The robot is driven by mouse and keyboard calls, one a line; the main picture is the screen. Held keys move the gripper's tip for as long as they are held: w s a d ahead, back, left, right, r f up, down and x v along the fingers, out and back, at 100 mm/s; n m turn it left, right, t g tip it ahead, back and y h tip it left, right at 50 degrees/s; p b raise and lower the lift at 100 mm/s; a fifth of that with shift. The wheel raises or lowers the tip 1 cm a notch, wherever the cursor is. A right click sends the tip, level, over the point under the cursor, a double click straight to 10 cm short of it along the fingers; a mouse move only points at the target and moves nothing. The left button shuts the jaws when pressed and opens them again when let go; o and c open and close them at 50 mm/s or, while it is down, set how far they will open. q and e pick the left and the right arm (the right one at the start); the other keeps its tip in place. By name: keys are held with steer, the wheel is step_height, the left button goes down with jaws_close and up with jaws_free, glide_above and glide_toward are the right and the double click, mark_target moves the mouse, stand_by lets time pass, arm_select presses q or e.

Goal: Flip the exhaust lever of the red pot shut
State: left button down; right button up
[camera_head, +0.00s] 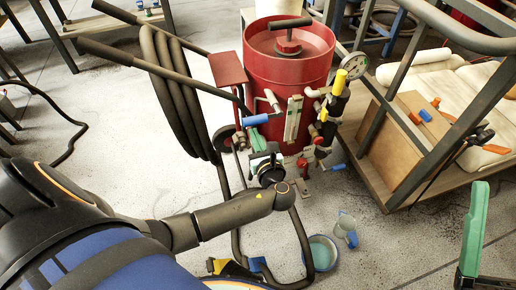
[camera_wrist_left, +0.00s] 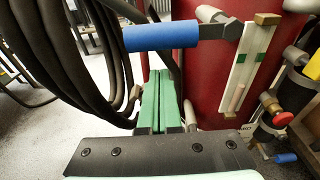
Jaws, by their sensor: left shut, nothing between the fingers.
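The red pot (camera_head: 288,65) stands upright at the upper middle of the head view; its wall (camera_wrist_left: 212,85) shows behind my fingers in the wrist view. A lever with a blue grip (camera_head: 255,120) sticks out to the left at the pot's front. The grip (camera_wrist_left: 160,36) looks roughly level in the wrist view. My left gripper (camera_head: 264,158) is below this grip, its green fingers (camera_wrist_left: 160,100) shut together and empty, apart from the grip in the picture. My right gripper (camera_head: 474,230) shows only partly at the right edge, one green finger pointing up.
Thick black hose (camera_head: 172,85) hangs coiled left of the pot. A gauge (camera_head: 355,66) and yellow-handled valve (camera_head: 339,82) are at its right. Another blue-gripped lever (camera_head: 338,167) sits low. A cart (camera_head: 400,165) stands right; a bowl (camera_head: 322,252) and mug (camera_head: 346,230) are on the floor.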

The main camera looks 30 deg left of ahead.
arm_select(q)
steer(key=shift+s+d+r, duration=0.1)
steer(key=shift+r, duration=0.5)
steer(key=shift+s+d+r, duration=0.1)
steer(key=shift+r, duration=0.45)
